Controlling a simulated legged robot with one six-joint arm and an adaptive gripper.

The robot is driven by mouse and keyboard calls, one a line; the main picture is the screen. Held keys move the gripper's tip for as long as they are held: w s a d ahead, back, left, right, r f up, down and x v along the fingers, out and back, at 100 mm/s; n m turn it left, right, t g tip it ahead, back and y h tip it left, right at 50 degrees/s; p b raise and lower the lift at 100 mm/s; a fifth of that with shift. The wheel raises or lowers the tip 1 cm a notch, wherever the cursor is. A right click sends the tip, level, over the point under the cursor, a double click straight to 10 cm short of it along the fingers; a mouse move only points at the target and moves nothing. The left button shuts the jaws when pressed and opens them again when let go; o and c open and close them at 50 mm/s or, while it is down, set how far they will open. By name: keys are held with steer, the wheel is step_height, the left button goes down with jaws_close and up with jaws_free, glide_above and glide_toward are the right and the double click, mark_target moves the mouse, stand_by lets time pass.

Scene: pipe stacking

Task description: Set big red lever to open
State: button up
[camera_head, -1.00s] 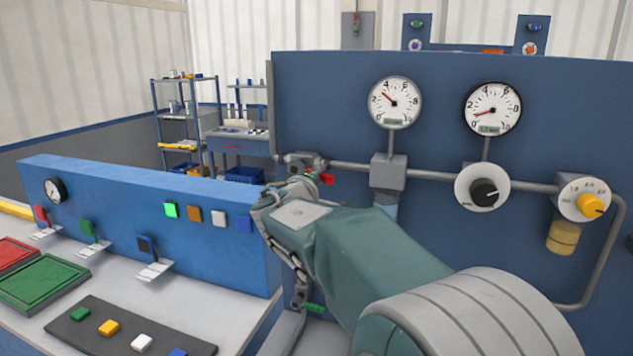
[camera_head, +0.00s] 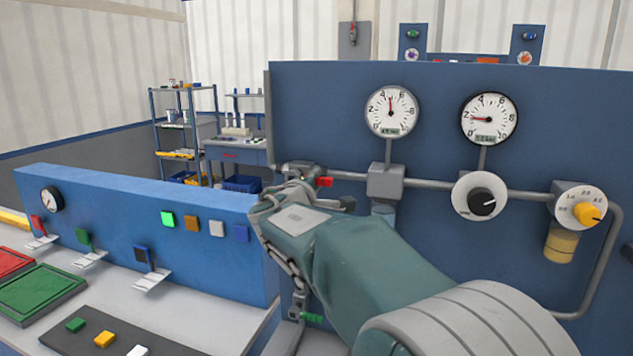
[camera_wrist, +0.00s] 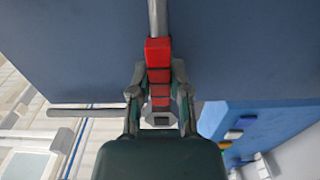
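The big red lever (camera_wrist: 158,62) is in the wrist view, lying lengthwise between the two fingers of my gripper (camera_wrist: 158,78). The fingers lie close along both of its sides; I cannot tell whether they press on it. In the head view, a red end of the lever (camera_head: 325,182) shows beside my gripper (camera_head: 295,190), at the left end of the grey pipe on the blue panel. My gripper hides most of the lever and its valve there.
The blue panel (camera_head: 330,110) carries a left gauge (camera_head: 391,111), a right gauge (camera_head: 489,119), a black knob (camera_head: 482,202) and a yellow knob (camera_head: 587,213). A green handle (camera_head: 312,318) is below my gripper. A blue console (camera_head: 120,195) with switches stands to the left.

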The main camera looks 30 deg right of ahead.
steer(key=o, duration=0.3)
steer(key=shift+w+a, duration=0.1)
steer(key=shift+a, duration=0.05)
steer(key=v, duration=1.2)
steer(key=shift+a, duration=0.1)
steer(key=s+d+f+m+g+y, duration=0.2)
steer(key=s+d+f+m+g, duration=0.15)
steer(key=s+f, duration=0.35)
steer(key=s+a+f+m+g+y, duration=0.1)
steer(key=s+a+f+m+y, duration=0.1)
steer(key=s+a+f+y, duration=0.1)
steer(key=s+a+f+m+g+y, duration=0.1)
steer(key=s+a+f+y, duration=0.3)
steer(key=s, duration=0.4)
steer(key=s+a+f+m+g+y, duration=0.1)
steer(key=s+a+f+m+y, duration=0.1)
steer(key=s+f, duration=0.3)
steer(key=shift+s+a+f+m+g+y, duration=0.2)
steer(key=shift+s+a+m+g+y, duration=0.25)
steer(key=shift+a+y, duration=0.4)
